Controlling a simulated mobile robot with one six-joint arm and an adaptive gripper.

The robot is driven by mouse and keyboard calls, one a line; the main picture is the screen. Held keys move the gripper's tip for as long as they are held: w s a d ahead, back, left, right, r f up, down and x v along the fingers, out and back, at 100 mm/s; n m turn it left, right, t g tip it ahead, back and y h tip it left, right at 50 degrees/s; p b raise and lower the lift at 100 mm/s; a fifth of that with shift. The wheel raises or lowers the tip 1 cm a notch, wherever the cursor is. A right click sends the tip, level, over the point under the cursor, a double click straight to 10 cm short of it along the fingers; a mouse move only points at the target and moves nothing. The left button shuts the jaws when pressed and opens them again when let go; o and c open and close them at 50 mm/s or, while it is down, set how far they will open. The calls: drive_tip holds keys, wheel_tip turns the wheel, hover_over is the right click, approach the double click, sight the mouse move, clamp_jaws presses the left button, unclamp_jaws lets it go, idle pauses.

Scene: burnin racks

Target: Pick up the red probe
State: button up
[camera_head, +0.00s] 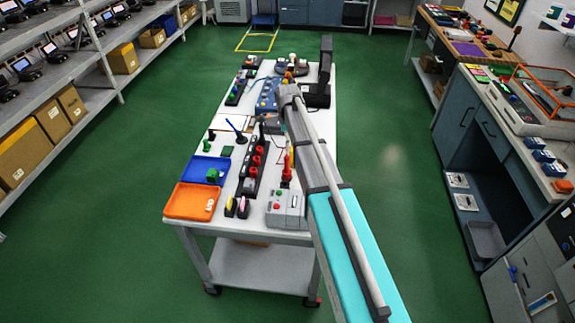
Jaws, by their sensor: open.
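A slim red probe-like thing (286,170) stands upright on the white table, just left of my arm and behind a grey box with buttons. It is small, and I cannot make out its tip clearly. A blue probe-like thing (237,130) leans on the table farther left. My arm reaches from the bottom right up over the right side of the table. My gripper cannot be made out; it seems hidden behind the arm links. Nothing visibly touches the red thing.
The white table (222,224) carries a blue tray (203,170), an orange tray (191,201), a black strip with red knobs (252,170), the grey button box (286,209) and a tall black stand (325,70). Shelves line the left, benches the right.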

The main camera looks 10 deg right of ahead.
sight(287, 157)
drive_tip(key=shift+f, duration=0.1)
wheel_tip(287, 157, down, 8)
drive_tip(key=b, duration=0.8)
drive_tip(key=shift+w+f+b, duration=0.1)
drive_tip(key=shift+f+b, duration=0.1)
drive_tip(key=shift+b, duration=0.1)
idle(0.3)
drive_tip(key=shift+f+b, duration=2.6)
clamp_jaws()
